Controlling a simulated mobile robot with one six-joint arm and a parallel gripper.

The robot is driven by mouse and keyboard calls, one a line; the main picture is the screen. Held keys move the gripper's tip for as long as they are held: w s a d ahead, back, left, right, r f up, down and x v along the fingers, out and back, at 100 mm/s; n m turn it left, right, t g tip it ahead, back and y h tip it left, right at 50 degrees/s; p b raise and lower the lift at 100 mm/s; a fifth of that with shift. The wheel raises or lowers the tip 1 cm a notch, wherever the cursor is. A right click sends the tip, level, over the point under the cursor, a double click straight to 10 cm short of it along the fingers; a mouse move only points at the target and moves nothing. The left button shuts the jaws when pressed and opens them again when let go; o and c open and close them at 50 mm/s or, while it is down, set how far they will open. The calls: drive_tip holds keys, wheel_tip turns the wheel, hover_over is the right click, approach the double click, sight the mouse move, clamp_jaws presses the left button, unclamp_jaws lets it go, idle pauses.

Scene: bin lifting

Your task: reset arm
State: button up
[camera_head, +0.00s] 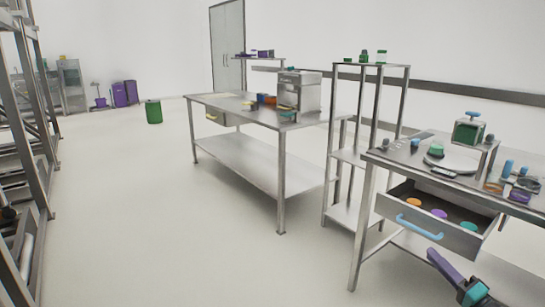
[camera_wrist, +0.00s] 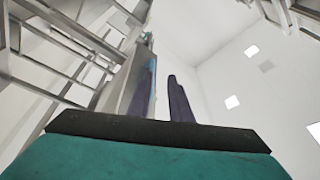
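My gripper (camera_head: 434,254) shows at the lower right of the head view, with dark purple fingers and a teal body. It is in front of the right-hand steel table (camera_head: 372,190) and below its pulled-out drawer (camera_head: 432,228). In the wrist view the two dark fingers of my gripper (camera_wrist: 162,70) point up the picture with a gap between them. Nothing is seen held between them. The rest of my arm is cut off by the frame edge.
The drawer with a blue handle holds several coloured round things. A long steel table (camera_head: 240,155) stands mid-room beside a tall shelf stand (camera_head: 331,160). A green bin (camera_head: 154,112) and purple bins (camera_head: 120,95) stand far back. Racks (camera_head: 40,130) line the left. The middle floor is clear.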

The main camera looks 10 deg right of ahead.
drive_tip(key=w+a+f+n+g+y+p, duration=0.1)
drive_tip(key=w+a+f+g+y+p, duration=0.3)
drive_tip(key=a, duration=0.6)
drive_tip(key=w+a+f+n+y+p, duration=0.1)
drive_tip(key=w+a+n+y+p, duration=0.1)
drive_tip(key=w+a, duration=0.65)
drive_tip(key=s+a+f+n+g+y+p, duration=0.25)
drive_tip(key=a+f+g, duration=0.3)
drive_tip(key=a, duration=0.75)
drive_tip(key=s+a+f+n+g+y+p, duration=0.1)
drive_tip(key=s+a+f+g+p, duration=0.4)
drive_tip(key=a, duration=0.8)
drive_tip(key=s+a+f+n+g+h+p, duration=0.25)
drive_tip(key=s+a+f+g, duration=0.2)
drive_tip(key=s+f, duration=0.35)
drive_tip(key=s+a+f+n+g+h+p, duration=0.1)
drive_tip(key=s+a+f+g+h, duration=0.25)
drive_tip(key=s+a+f, duration=0.5)
drive_tip(key=s+d+f+g+h, duration=0.1)
drive_tip(key=s+d+f+h, duration=0.1)
drive_tip(key=d, duration=0.6)
drive_tip(key=s+d+f+g+h, duration=0.2)
drive_tip(key=s+d+h, duration=0.3)
drive_tip(key=s+d, duration=0.2)
drive_tip(key=shift+s+d+f, duration=0.2)
drive_tip(key=shift+s+d, duration=0.05)
drive_tip(key=shift+d, duration=0.2)
